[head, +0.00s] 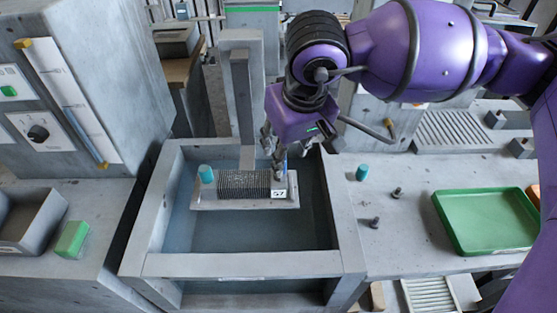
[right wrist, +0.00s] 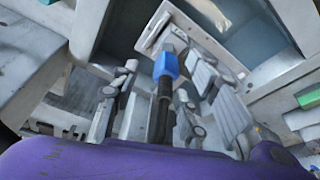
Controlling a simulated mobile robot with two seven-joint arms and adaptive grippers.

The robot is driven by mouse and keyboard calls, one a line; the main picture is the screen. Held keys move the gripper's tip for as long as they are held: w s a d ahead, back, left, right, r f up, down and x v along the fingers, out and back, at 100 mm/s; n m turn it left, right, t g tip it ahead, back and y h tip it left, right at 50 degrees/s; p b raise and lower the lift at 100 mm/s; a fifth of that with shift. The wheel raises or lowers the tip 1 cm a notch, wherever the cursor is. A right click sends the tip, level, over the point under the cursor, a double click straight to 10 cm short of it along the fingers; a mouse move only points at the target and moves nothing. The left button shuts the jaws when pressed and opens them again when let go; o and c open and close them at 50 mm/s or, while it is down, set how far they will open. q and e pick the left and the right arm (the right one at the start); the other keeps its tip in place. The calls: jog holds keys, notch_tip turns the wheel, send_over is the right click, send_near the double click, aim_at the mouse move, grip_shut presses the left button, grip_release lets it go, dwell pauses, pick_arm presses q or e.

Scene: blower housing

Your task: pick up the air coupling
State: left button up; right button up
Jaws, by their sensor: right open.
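My right gripper (head: 277,160) reaches down from above over the right end of the grey housing tub. Its fingers are open. In the right wrist view, a blue fitting on a black stem, which looks like the air coupling (right wrist: 167,64), shows between the two fingers (right wrist: 168,78) with space on both sides. In the head view it is mostly hidden by the gripper. Below is a white block (head: 279,187) at the right end of a ribbed dark cylinder (head: 243,184), on a light plate (head: 240,204). My left gripper is not in view.
The grey tub's walls (head: 250,265) surround the plate. A teal cap (head: 206,173) stands at the plate's left end. On the right bench are another teal cap (head: 362,173), dark bolts (head: 375,223) and a green tray (head: 485,222). A green block (head: 71,239) lies at left.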

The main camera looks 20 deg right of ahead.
jog(key=x, duration=0.6)
jog(key=shift+a+p, duration=0.25)
jog(key=shift+p, duration=0.15)
jog(key=shift+w+r, duration=0.1)
grip_shut()
